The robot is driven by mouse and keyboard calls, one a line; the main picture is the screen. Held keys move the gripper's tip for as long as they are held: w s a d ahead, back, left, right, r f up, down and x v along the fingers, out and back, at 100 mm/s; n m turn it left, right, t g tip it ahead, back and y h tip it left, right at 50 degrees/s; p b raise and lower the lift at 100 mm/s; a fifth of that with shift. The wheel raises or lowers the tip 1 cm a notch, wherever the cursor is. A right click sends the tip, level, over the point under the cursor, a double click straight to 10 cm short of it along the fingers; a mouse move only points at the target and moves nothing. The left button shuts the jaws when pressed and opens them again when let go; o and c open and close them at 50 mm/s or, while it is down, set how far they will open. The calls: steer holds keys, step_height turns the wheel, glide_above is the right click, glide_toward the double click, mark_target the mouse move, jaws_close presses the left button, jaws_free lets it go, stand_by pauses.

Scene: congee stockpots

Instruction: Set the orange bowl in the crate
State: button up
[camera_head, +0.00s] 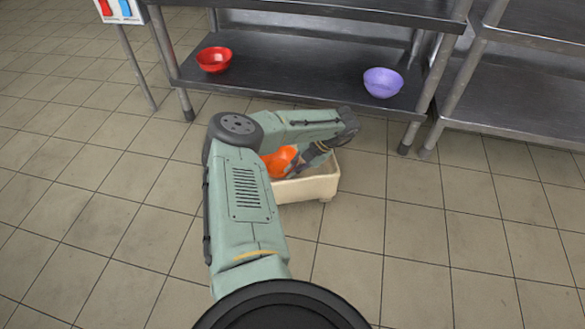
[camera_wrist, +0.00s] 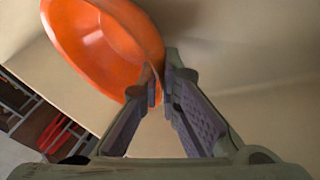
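The orange bowl (camera_head: 278,161) is tilted within the outline of the cream crate (camera_head: 310,187), which stands on the floor. My arm hides part of both. My gripper (camera_head: 294,168) reaches down into the crate at the bowl's right side. In the wrist view, the orange bowl (camera_wrist: 100,45) is at the upper left, and its rim runs between the tips of my gripper (camera_wrist: 160,88), which are closed on it. Pale crate walls surround them. Whether the bowl touches the crate floor cannot be told.
A metal shelf (camera_head: 300,75) stands behind the crate, with a red bowl (camera_head: 214,60) and a purple bowl (camera_head: 383,83) on its lower board. Another metal rack (camera_head: 520,100) is at the right. The tiled floor is clear left and right of the crate.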

steer(key=o, duration=0.4)
steer(key=shift+r, duration=0.1)
steer(key=p+v, duration=0.4)
steer(key=v, duration=0.8)
steer(key=shift+p, duration=0.4)
